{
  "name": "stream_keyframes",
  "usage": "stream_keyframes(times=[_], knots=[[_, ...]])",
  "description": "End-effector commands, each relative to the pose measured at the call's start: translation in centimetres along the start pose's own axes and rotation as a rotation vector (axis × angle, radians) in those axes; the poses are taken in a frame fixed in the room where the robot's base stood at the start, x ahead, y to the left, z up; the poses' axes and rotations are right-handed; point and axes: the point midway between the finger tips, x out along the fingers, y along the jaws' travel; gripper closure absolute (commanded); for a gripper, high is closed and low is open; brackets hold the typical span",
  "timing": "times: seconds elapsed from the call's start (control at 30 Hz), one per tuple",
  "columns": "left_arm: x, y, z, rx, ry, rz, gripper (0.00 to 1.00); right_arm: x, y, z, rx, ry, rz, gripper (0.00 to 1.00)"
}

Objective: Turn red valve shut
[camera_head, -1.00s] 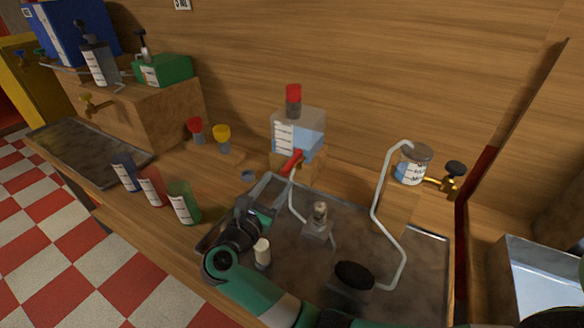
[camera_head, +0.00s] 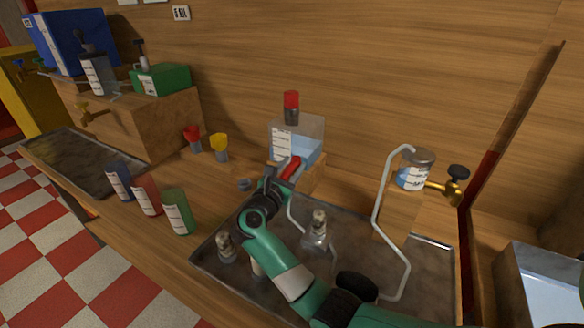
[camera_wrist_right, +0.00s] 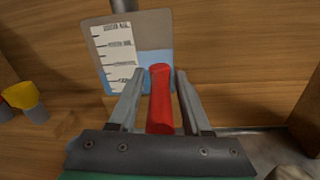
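The red valve (camera_head: 291,168) has a bar-shaped red handle at the front of a clear tank (camera_head: 312,140) with blue liquid. In the right wrist view the red handle (camera_wrist_right: 160,98) points toward the camera. My right gripper (camera_head: 280,172) is at the valve. In the wrist view its two fingers (camera_wrist_right: 158,100) stand on either side of the handle, with a visible gap on each side, so it is open. The valve body behind the handle is hidden. My left gripper is not in view.
A jar (camera_head: 414,172) with a brass valve (camera_head: 448,188) stands right. Blue, red and green cups (camera_head: 177,212) stand left. Red-topped and yellow-topped funnels (camera_head: 219,146) stand behind.

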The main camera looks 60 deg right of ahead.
Motion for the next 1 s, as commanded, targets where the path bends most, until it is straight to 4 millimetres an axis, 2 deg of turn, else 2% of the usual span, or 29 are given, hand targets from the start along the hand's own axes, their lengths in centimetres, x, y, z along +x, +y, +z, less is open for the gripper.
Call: stream_keyframes(times=[0.03, 0.23, 1.0], knots=[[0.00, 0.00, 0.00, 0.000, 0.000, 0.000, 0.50, -0.02, 0.00, -0.01, 0.000, 0.000, 0.000, 0.63], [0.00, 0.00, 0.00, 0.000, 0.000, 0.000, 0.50, -0.03, -0.01, -0.02, 0.000, 0.000, 0.000, 0.99], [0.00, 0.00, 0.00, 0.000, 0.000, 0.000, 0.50, -0.05, -0.01, -0.03, 0.000, 0.000, 0.000, 1.00]])
